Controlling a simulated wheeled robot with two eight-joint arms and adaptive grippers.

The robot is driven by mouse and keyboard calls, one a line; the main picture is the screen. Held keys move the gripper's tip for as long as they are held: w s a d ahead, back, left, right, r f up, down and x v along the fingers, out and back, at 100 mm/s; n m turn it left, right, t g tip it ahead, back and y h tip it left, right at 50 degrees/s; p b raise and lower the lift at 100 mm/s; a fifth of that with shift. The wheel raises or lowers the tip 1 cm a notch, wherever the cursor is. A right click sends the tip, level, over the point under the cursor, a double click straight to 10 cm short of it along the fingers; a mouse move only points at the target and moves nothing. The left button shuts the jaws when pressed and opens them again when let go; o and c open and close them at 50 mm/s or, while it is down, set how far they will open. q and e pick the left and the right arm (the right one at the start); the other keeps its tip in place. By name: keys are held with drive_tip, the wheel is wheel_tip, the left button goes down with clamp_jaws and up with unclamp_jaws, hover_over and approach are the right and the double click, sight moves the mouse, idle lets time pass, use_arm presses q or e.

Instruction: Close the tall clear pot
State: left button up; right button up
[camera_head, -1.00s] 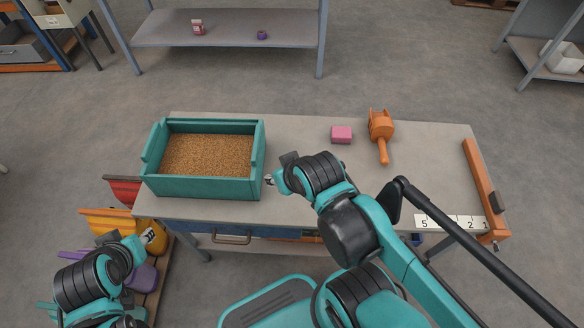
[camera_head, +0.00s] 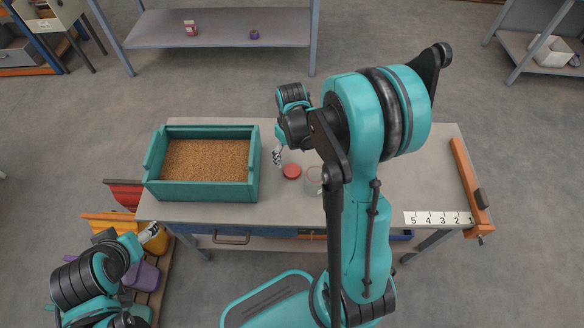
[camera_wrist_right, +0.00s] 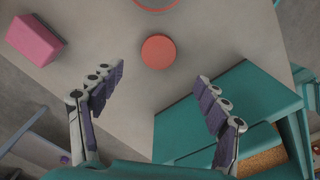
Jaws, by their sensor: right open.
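A round red lid (camera_head: 291,171) lies on the table right of the teal box. A clear pot (camera_head: 314,180) stands just right of it, partly hidden by my right arm; its height is hard to judge. In the right wrist view the lid (camera_wrist_right: 158,51) lies ahead between the fingers, and a reddish ring, apparently the pot's rim (camera_wrist_right: 155,6), is cut off at the top edge. My right gripper (camera_head: 277,157) is open and empty above the table, between box and lid; its spread fingers show in the wrist view (camera_wrist_right: 160,90). My left gripper (camera_head: 148,236) is low at left, its jaws unclear.
A teal box (camera_head: 204,190) full of grain stands at the table's left. A pink block (camera_wrist_right: 34,40) shows in the wrist view. A number strip (camera_head: 438,218) and an orange-brown bar (camera_head: 467,185) are at the right. Coloured containers (camera_head: 110,222) stand below left.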

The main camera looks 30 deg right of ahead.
sight(292, 170)
drive_tip(key=shift+d+f, duration=0.15)
drive_tip(key=shift+f, duration=0.25)
drive_tip(key=shift+f+b, duration=0.6)
drive_tip(key=shift+f, duration=0.75)
wheel_tip(292, 170, down, 5)
drive_tip(key=b, duration=0.2)
drive_tip(key=shift+f+b, duration=0.1)
drive_tip(key=shift+b, duration=0.3)
